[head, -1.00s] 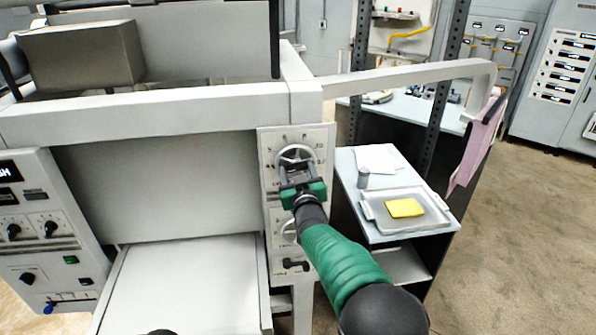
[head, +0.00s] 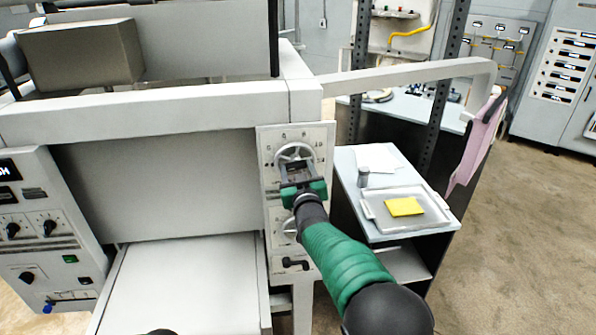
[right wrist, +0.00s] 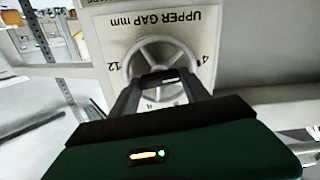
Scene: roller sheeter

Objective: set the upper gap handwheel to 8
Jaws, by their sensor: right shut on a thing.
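The upper gap handwheel (head: 294,148) is a grey spoked wheel on the pale dial plate at the machine's front right post. In the right wrist view the handwheel (right wrist: 160,46) sits by the label "UPPER GAP mm", with the numbers 12 and 4 legible at its sides. My right gripper (head: 297,168) is at the wheel's near side, its two dark fingers shut on the wheel. The fingers (right wrist: 160,80) cover part of the wheel and dial in the wrist view. I cannot read the pointer's setting.
A lower handwheel (head: 290,229) is partly hidden behind my right arm, with a black handle (head: 295,264) below it. A control panel (head: 45,235) stands at left. A side table to the right holds a tray (head: 432,220) with a yellow pad. Floor farther right is clear.

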